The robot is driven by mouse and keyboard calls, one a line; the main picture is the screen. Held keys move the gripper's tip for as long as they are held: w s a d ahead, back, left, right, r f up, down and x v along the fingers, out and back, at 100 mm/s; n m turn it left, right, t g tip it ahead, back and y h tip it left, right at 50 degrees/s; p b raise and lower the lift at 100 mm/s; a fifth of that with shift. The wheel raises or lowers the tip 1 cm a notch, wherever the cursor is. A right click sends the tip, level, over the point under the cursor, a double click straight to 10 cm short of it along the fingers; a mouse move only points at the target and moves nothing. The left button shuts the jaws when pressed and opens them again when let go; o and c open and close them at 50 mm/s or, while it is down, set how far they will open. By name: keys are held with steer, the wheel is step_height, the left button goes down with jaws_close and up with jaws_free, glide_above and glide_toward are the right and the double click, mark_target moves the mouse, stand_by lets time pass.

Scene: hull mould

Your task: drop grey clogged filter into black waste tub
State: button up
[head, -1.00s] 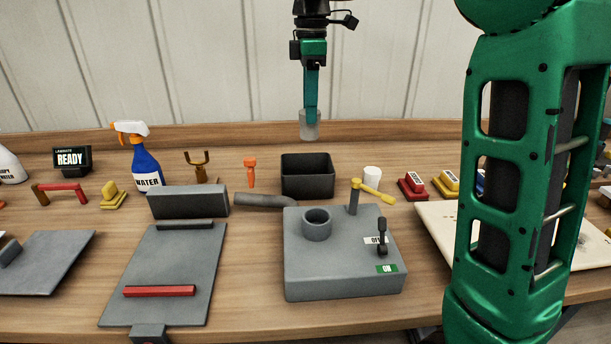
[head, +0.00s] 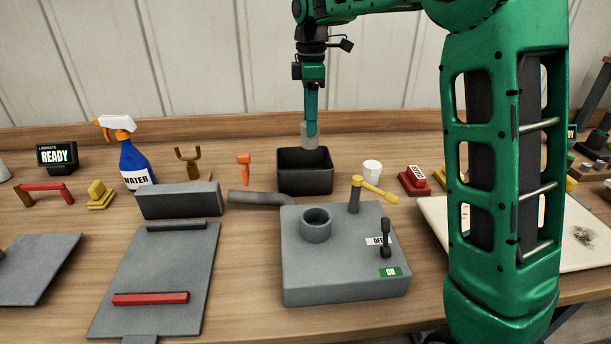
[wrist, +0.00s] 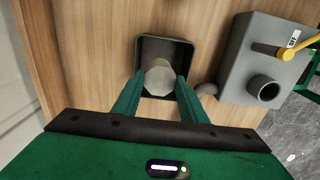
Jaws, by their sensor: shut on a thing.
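My gripper (head: 311,128) points down and is shut on the grey clogged filter (head: 307,143), a small grey cylinder. In the head view the filter's lower end is at the height of the rim of the black waste tub (head: 305,181). In the wrist view the filter (wrist: 159,78) is between the two green fingers of my gripper (wrist: 157,88). The open tub (wrist: 177,45) lies behind it there, with the filter over its opening. The tub's floor is partly hidden by the filter and fingers.
A grey box (head: 345,262) with a round socket, a yellow handle and a black switch stands in front of the tub. A white cup (head: 372,171) stands to the tub's right and an orange tool (head: 244,170) to its left. A blue spray bottle (head: 135,162) is further left.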

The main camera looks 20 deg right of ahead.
steer(key=shift+f, duration=0.4)
steer(key=o, duration=1.1)
steer(key=shift+r, duration=0.1)
step_height(320, 180, up, 11)
steer(key=shift+f, duration=0.2)
